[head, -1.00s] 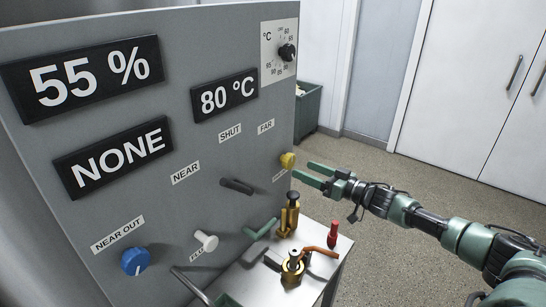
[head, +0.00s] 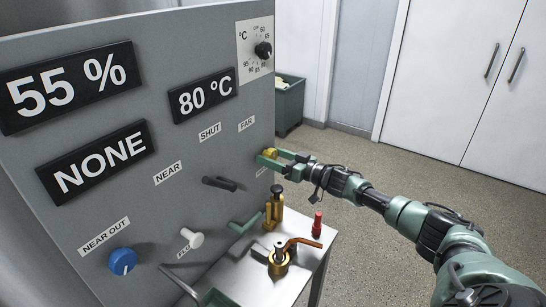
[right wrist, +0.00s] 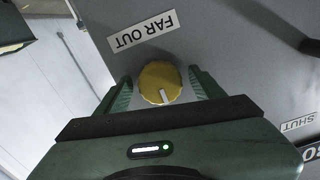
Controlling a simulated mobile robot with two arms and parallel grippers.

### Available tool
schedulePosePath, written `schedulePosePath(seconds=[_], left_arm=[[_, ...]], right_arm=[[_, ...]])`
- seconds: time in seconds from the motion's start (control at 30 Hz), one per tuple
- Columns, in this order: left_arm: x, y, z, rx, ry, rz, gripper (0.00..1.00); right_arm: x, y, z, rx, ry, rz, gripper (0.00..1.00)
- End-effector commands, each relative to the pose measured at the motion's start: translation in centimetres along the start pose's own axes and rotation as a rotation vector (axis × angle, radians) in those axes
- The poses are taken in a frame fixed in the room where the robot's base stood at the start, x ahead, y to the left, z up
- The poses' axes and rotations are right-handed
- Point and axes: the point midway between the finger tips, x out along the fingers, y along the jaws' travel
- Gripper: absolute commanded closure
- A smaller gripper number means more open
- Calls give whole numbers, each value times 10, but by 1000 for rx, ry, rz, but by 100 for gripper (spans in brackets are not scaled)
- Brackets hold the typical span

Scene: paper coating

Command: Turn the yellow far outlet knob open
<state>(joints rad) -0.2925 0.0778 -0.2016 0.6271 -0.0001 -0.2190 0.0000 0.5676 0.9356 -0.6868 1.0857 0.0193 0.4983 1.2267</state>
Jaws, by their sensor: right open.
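The yellow far outlet knob (head: 270,153) sits near the right edge of the grey panel (head: 190,130). In the right wrist view the knob (right wrist: 160,83) is round and ribbed, with a white mark pointing toward the gripper body, below an upside-down FAR OUT label (right wrist: 145,33). My right gripper (head: 268,158) is open, its green fingers on either side of the knob. The right wrist view shows the fingertips (right wrist: 160,85) flanking it, with small gaps seeming to remain. In the head view the fingers partly hide the knob. My left gripper is not in view.
The blue near outlet knob (head: 122,261), a white knob (head: 191,238) and a black selector lever (head: 220,183) project from the panel. A metal cart (head: 300,262) below carries brass fittings (head: 274,205) and a red-topped item (head: 317,224). Open floor lies to the right.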

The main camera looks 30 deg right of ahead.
Motion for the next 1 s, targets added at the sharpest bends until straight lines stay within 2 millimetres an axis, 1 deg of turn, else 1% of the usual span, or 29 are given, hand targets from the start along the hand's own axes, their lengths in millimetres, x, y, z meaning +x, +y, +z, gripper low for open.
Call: schedulePosePath(seconds=[0.03, 0.07, 0.1, 0.17, 0.2, 0.27, 0.47, 0.67, 0.87, 1.0], left_arm=[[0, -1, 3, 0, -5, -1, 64], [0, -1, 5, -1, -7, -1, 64], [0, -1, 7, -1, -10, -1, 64], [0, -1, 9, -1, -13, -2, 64], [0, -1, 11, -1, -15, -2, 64], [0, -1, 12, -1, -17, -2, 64], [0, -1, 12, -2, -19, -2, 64], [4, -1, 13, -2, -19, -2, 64], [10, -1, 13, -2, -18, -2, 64], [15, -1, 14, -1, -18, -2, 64]], right_arm=[[0, 0, 0, 0, 0, 0, 32], [0, 0, 0, 0, 0, 0, 40], [0, 0, 0, 0, 0, 0, 51], [0, 0, 0, 0, 0, 0, 68], [0, 0, 0, 0, 0, 0, 79], [0, 0, 0, 0, 0, 0, 94], [0, 0, 0, -12, 0, 0, 94], [-1, 0, 1, -79, 0, 0, 94], [-1, 0, 2, -219, 0, 0, 94], [-1, 0, 2, -348, 0, 0, 94]])
